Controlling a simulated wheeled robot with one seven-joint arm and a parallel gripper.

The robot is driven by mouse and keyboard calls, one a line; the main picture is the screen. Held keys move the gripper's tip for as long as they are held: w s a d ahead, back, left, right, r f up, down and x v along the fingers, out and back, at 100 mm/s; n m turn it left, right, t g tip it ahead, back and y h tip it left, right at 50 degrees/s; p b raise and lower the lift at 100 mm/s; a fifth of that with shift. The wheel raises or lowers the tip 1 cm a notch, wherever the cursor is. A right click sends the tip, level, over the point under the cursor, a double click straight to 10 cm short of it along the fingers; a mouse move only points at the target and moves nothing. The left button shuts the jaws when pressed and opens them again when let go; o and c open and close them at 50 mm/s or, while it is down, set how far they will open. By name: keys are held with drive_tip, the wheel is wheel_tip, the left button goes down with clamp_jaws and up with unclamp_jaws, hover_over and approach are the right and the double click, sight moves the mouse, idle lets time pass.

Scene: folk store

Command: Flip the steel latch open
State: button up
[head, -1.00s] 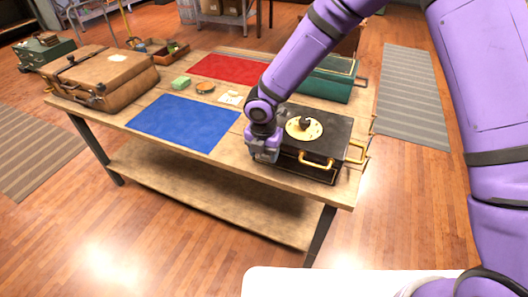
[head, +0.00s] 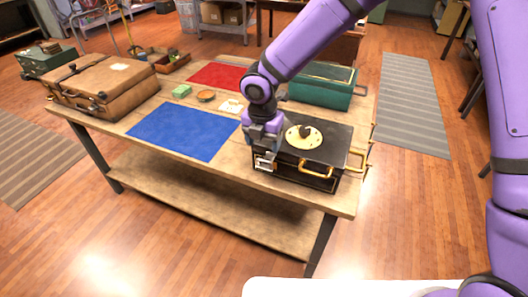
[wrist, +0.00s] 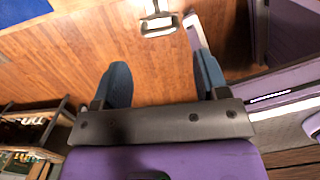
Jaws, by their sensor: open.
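A black case (head: 308,158) with a brass handle (head: 318,168) on its front stands at the right front of the table. The steel latch (head: 265,164) shows as a small bright loop near the left end of its front face. It also shows at the top of the wrist view (wrist: 158,24). My gripper (head: 264,143) is just above the latch, at the case's front left corner. In the wrist view, its two blue-grey fingers (wrist: 162,65) are spread, with nothing between them. The latch lies beyond the fingertips, apart from them. I cannot tell how far it is flipped.
A cream round dial (head: 304,137) sits on the case's lid. A teal box (head: 322,90) stands behind it. A blue mat (head: 185,127), a red mat (head: 222,76) and a brown suitcase (head: 115,90) are to the left. The floor in front of the table is clear.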

drive_tip(key=shift+r, duration=1.2)
drive_tip(key=s+d+r+m+t+h, duration=0.1)
drive_tip(key=s+d+r+m, duration=0.1)
drive_tip(key=d+r+m, duration=0.65)
drive_tip(key=s+d+r+m+t+h, duration=0.1)
drive_tip(key=s+d+r+m, duration=0.1)
drive_tip(key=d+r+m, duration=0.6)
drive_tip(key=s+d+r+m+t+y, duration=0.1)
drive_tip(key=s+d+r+m, duration=0.4)
drive_tip(key=s+d+m, duration=0.2)
drive_tip(key=s+d+r+m+t+y, duration=0.1)
drive_tip(key=s+d+r+m, duration=0.4)
drive_tip(key=s+d+m, duration=0.3)
drive_tip(key=s+d, duration=0.2)
drive_tip(key=s, duration=0.2)
drive_tip(key=shift+s, duration=0.25)
drive_tip(key=shift+w+m, duration=0.15)
drive_tip(key=shift+m, duration=0.1)
